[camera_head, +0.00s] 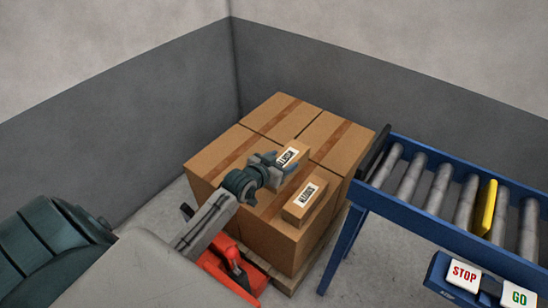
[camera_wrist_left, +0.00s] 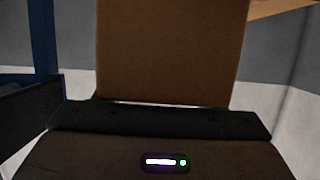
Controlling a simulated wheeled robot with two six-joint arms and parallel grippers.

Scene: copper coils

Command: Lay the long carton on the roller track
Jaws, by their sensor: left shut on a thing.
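My left gripper (camera_head: 283,169) is shut on a small brown carton (camera_head: 297,148) with a white label, over the top of the stacked boxes. In the left wrist view this carton (camera_wrist_left: 172,50) rises as a plain brown face in front of the gripper. I cannot tell whether it is clear of the boxes. A second labelled carton (camera_head: 305,203) lies on the front box, nearer the right edge. The label print is too small to read surely, so I cannot tell which carton is the long one. The roller track (camera_head: 410,178), with grey rollers and a blue frame, stands to the right. My right gripper is not in view.
Large taped boxes (camera_head: 275,235) stand on a pallet (camera_head: 287,284) against the wall corner. A yellow upright piece (camera_head: 487,208) sits across the track among the rollers. A panel with STOP (camera_head: 464,275) and GO (camera_head: 517,297) buttons is at the track's front.

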